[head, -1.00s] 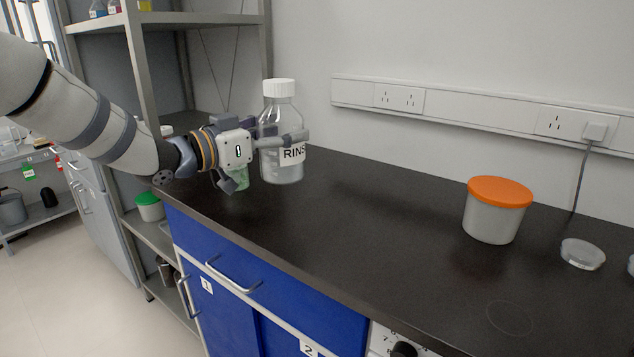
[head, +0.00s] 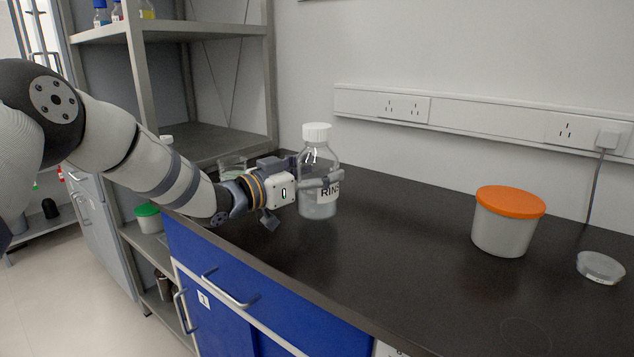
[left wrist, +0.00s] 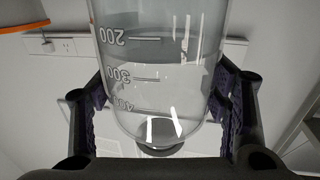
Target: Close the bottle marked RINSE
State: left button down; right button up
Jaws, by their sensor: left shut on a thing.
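The clear RINSE bottle (head: 319,208) is held upright by my left gripper (head: 320,186) over the black bench, left of the middle. Its white cap (head: 316,132) sits on the neck; I cannot tell how tightly. The label shows "RIN", partly covered by a finger. In the left wrist view the clear bottle (left wrist: 165,75) with upside-down volume marks stands between both fingers of my left gripper (left wrist: 160,100). The gripper is shut on the bottle's body. I cannot tell whether the base touches the bench. My right gripper is not in view.
A glass beaker (head: 231,163) stands behind my left forearm. A tub with an orange lid (head: 510,202) and a clear dish (head: 600,267) stand on the right. The bench (head: 410,240) between bottle and tub is clear. A metal shelf (head: 180,30) rises at left.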

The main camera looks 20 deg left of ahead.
pick_arm(q)
jog(key=shift+a+f, duration=0.1)
jog(key=shift+f, duration=0.85)
jog(key=shift+f, duration=0.2)
jog(key=shift+c, duration=1.3)
grip_release()
